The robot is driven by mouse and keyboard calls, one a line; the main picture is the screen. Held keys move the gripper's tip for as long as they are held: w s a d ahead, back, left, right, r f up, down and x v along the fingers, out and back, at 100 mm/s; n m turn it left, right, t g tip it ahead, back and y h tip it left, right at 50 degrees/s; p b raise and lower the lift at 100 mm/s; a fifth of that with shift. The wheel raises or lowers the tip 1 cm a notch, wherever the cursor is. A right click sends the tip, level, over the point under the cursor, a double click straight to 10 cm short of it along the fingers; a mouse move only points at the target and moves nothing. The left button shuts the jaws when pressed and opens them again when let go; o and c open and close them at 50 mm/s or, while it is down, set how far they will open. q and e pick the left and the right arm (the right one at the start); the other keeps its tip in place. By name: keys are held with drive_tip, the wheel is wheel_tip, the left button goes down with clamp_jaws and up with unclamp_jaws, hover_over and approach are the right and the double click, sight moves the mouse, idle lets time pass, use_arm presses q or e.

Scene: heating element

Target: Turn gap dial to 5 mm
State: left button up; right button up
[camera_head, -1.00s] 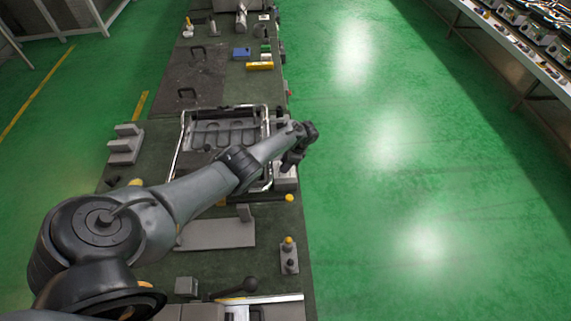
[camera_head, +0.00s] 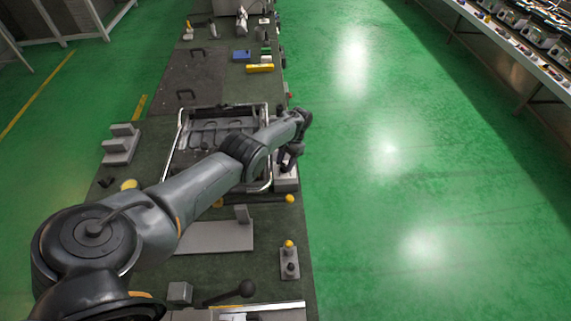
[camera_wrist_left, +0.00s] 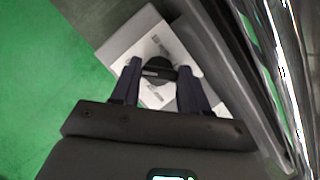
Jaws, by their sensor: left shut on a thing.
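The gap dial (camera_wrist_left: 158,68) is a small dark round knob on a white-faced box (camera_wrist_left: 139,43) in the left wrist view. My left gripper (camera_wrist_left: 158,72) has its two fingers on either side of the dial and is shut on it. In the head view my left gripper (camera_head: 287,163) is over the grey box (camera_head: 287,185) at the right edge of the bench. The dial is hidden there by the gripper. Markings on the white face are too small to read. My right gripper is not in view.
A metal-framed tray (camera_head: 176,150) stands on the bench just left of the box, under my left arm. Green floor (camera_head: 420,180) is clear to the right.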

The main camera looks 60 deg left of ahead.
use_arm(q)
drive_tip(key=shift+n, duration=0.5)
drive_tip(key=o, duration=1.1)
drive_tip(key=shift+c, duration=0.2)
drive_tip(key=shift+w+a+r, duration=0.1)
drive_tip(key=shift+w+r, duration=0.1)
drive_tip(key=shift+r, duration=0.25)
drive_tip(key=v, duration=0.9)
drive_tip(key=shift+a+r+b, duration=0.2)
drive_tip(key=shift+r+b, duration=0.2)
drive_tip(key=shift+b, duration=0.05)
